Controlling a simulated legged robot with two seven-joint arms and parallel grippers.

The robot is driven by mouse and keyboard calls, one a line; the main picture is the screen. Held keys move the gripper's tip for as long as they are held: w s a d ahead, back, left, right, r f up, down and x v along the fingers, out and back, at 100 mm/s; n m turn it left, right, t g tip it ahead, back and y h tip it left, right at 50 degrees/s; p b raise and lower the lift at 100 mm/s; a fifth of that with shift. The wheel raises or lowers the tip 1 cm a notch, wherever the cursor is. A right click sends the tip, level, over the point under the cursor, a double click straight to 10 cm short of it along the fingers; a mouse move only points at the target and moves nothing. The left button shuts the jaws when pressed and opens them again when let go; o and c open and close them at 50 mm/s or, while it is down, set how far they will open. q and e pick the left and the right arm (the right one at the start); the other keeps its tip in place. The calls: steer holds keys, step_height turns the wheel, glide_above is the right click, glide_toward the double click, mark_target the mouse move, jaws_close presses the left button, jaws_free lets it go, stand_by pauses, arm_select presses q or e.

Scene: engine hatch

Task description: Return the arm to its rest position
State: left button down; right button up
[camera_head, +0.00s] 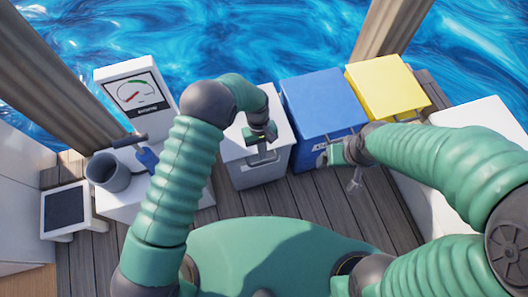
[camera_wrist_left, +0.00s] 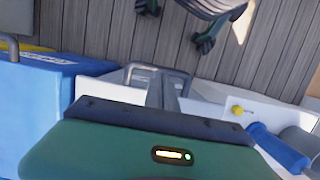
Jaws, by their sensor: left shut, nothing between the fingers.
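My left arm (camera_head: 174,180) is green and segmented. It rises from the lower left, bends at a dark elbow and reaches right. Its gripper (camera_head: 262,148) hangs in front of the white-and-grey box (camera_head: 262,174), shut and empty. In the left wrist view its narrow grey fingers (camera_wrist_left: 163,90) are together, with nothing between them. My right arm (camera_head: 440,165) comes in from the right. Its gripper (camera_head: 355,184) is in front of the blue box (camera_head: 318,98); its fingers are too small to tell open from shut.
A yellow box (camera_head: 388,85) stands right of the blue one. At the left are a gauge panel (camera_head: 134,95), a grey cup (camera_head: 107,172), a blue-handled tool (camera_head: 147,158) and a dark-screened stand (camera_head: 65,208). Bare plank deck (camera_head: 300,195) lies in front of the boxes. Water lies beyond.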

arm_select(q)
steer(key=a+r+t+p, duration=0.1)
steer(key=a+r+p, duration=0.15)
steer(key=r, duration=0.75)
steer(key=a+r+t+p, duration=0.1)
steer(key=a+r, duration=0.3)
steer(key=r, duration=0.6)
steer(key=s+a+r+m+t+y+p, duration=0.1)
steer(key=s+a+r+m+t+p, duration=0.2)
steer(key=s+a+r, duration=0.8)
steer(key=shift+s+a+r+m+p, duration=0.2)
steer(key=shift+s+a+m+p, duration=0.1)
steer(key=shift+s+p, duration=0.6)
arm_select(e)
steer(key=w+v, duration=0.2)
steer(key=v, duration=0.8)
steer(key=shift+d+r, duration=0.3)
steer(key=shift+r, duration=0.15)
arm_select(q)
steer(key=shift+a, duration=0.1)
arm_select(e)
steer(key=shift+s, duration=0.2)
